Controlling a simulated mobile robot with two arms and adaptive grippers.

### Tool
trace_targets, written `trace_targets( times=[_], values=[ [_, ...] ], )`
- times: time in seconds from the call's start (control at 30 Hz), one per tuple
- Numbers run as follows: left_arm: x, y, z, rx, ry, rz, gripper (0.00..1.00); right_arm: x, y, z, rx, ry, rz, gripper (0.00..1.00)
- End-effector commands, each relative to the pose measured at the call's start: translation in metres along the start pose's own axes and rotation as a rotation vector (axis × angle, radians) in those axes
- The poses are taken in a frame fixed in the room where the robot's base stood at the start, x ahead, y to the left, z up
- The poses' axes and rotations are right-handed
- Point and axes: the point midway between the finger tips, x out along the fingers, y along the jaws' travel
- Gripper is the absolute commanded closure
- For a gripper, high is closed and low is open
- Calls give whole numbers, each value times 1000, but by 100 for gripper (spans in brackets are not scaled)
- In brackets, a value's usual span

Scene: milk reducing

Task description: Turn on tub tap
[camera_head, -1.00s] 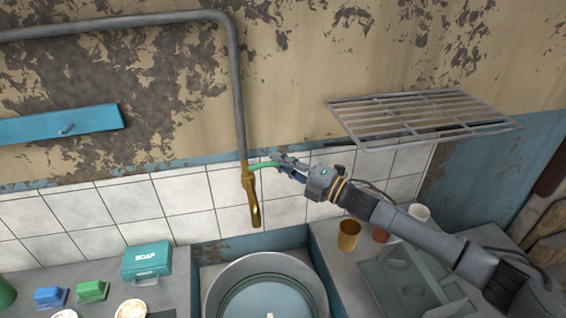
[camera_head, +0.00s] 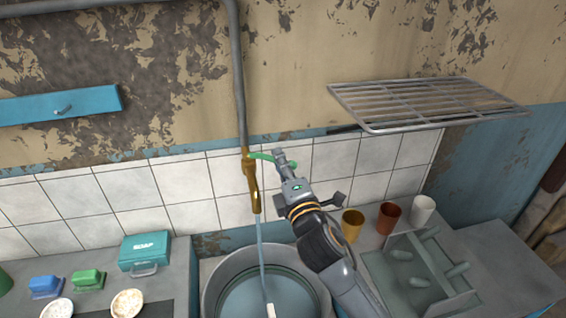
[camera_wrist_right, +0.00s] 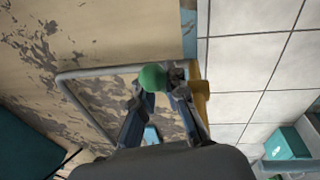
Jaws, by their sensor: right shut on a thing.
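The brass tap (camera_head: 251,186) hangs at the end of a grey pipe on the tiled wall, above a round metal tub (camera_head: 214,290). A thin stream of water (camera_head: 261,245) runs from its spout into the tub. The tap's green handle (camera_head: 262,156) points right from the tap. My right gripper (camera_head: 282,158) is at the handle's outer end and shut on it. In the right wrist view the green handle's end (camera_wrist_right: 152,78) sits between the fingers, with the brass body (camera_wrist_right: 201,98) just right of it. My left gripper is not in view.
A metal rack (camera_head: 425,103) juts from the wall at right. A yellow cup (camera_head: 352,226), a brown cup (camera_head: 388,218) and a white cup (camera_head: 423,210) stand right of the tub, behind a grey dish rack (camera_head: 415,270). A teal soap box (camera_head: 144,252) stands left.

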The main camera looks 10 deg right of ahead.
Motion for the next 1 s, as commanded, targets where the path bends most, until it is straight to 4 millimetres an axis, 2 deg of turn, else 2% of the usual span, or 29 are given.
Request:
trace_targets(
  times=[0.2,0.73,0.77,0.87,1.0],
  values=[
    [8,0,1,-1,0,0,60,-4,-1,-6,-9,-70,-13,100],
    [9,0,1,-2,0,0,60,-5,0,-7,-15,-92,-15,100],
    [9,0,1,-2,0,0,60,-5,0,-7,-14,-92,-15,84],
    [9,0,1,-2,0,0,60,-5,1,-7,-14,-92,-15,64],
    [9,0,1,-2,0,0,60,-5,1,-7,-14,-92,-14,64]
  ],
)
